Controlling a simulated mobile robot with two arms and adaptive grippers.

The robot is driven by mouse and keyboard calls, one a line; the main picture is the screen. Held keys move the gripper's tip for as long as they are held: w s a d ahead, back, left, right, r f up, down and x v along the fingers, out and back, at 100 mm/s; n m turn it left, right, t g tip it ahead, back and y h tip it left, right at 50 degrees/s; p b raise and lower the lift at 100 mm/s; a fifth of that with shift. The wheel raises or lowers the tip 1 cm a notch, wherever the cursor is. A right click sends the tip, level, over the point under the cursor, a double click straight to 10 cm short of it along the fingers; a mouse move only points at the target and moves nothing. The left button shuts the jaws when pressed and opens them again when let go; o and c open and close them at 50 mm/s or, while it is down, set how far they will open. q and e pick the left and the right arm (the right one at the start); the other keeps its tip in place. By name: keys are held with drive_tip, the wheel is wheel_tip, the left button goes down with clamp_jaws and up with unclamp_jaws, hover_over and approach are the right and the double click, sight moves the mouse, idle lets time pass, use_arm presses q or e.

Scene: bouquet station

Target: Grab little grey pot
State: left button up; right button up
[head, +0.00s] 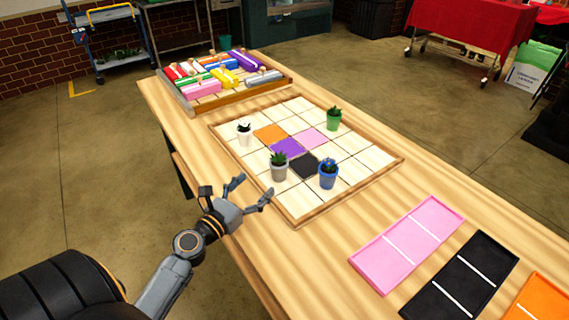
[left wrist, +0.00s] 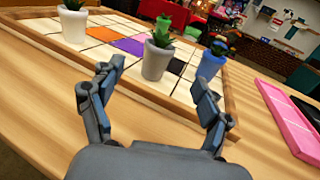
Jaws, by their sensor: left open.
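The little grey pot (head: 279,170) holds a green plant and stands upright on the wooden grid board (head: 299,222), left of the blue pot (head: 328,178). My left gripper (head: 248,189) is open and empty at the board's near left edge, short of the grey pot and apart from it. In the left wrist view the grey pot (left wrist: 157,62) shows beyond the gap between the open fingers (left wrist: 158,95). The blue pot (left wrist: 211,65) is behind the right finger's side. My right gripper is not in view.
A white pot (head: 244,136) and a green pot (head: 333,122) also stand on the board. A tray of coloured rolls (head: 190,104) lies at the table's far end. Pink (head: 410,245), black (head: 460,275) and orange (head: 541,300) trays lie at right.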

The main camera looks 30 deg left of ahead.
sight(273, 168)
use_arm(q)
drive_tip(key=w, duration=0.2)
drive_tip(key=w+p, duration=0.1)
drive_tip(key=w, duration=0.2)
drive_tip(key=shift+w+d+r, duration=0.1)
drive_tip(key=shift+w+r, duration=0.1)
drive_tip(key=shift+w+f, duration=0.1)
drive_tip(key=shift+w, duration=0.8)
drive_tip(key=w, duration=0.3)
drive_tip(key=shift+w, duration=0.25)
drive_tip(key=shift+w+d+f, duration=0.1)
drive_tip(key=shift+w, duration=0.35)
drive_tip(key=shift+s, duration=0.1)
drive_tip(key=c, duration=1.4)
drive_tip(key=shift+c, duration=1)
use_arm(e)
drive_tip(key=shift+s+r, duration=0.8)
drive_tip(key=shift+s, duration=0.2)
